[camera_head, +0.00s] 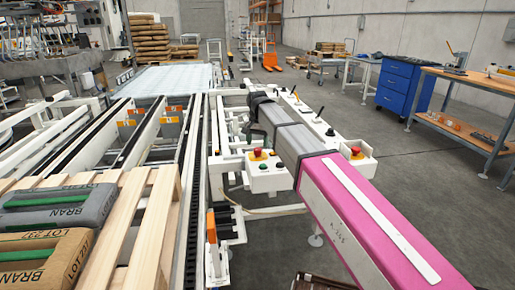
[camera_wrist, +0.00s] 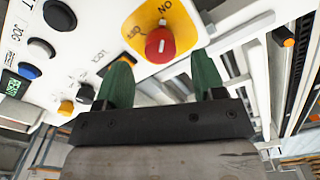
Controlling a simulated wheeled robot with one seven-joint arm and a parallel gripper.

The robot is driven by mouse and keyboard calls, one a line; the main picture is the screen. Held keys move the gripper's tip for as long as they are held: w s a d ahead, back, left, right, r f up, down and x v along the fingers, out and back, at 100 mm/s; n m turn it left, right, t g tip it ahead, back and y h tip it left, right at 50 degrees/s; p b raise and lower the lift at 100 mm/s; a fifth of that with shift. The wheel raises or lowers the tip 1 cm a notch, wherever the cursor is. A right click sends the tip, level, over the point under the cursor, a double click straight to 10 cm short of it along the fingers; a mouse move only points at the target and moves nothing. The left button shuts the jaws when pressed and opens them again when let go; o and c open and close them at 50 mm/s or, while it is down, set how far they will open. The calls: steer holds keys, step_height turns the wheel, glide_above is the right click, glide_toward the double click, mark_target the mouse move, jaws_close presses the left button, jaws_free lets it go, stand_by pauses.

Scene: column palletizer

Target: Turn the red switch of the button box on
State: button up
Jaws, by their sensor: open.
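The white button box (camera_head: 268,180) stands beside the conveyor in the head view. Its red switch (camera_head: 257,154) sits on a yellow plate. In the wrist view the red switch (camera_wrist: 160,45) is a round knob with a short white mark, on a yellow plate (camera_wrist: 180,15) lettered ON. My gripper (camera_wrist: 162,60) is open, with its two green fingers apart. The switch lies between and just past the fingertips, with no contact visible. In the head view, my arm partly hides my gripper, just behind the box.
Black, blue and yellow buttons (camera_wrist: 30,71) line the box panel left of the fingers. A second box with a red button (camera_head: 356,151) stands right of my arm. A pallet with bran bags (camera_head: 50,215) is at lower left.

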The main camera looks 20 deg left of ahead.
mark_target(257, 149)
step_height(257, 149, up, 7)
steer(key=shift+r, duration=0.15)
stand_by(0.6)
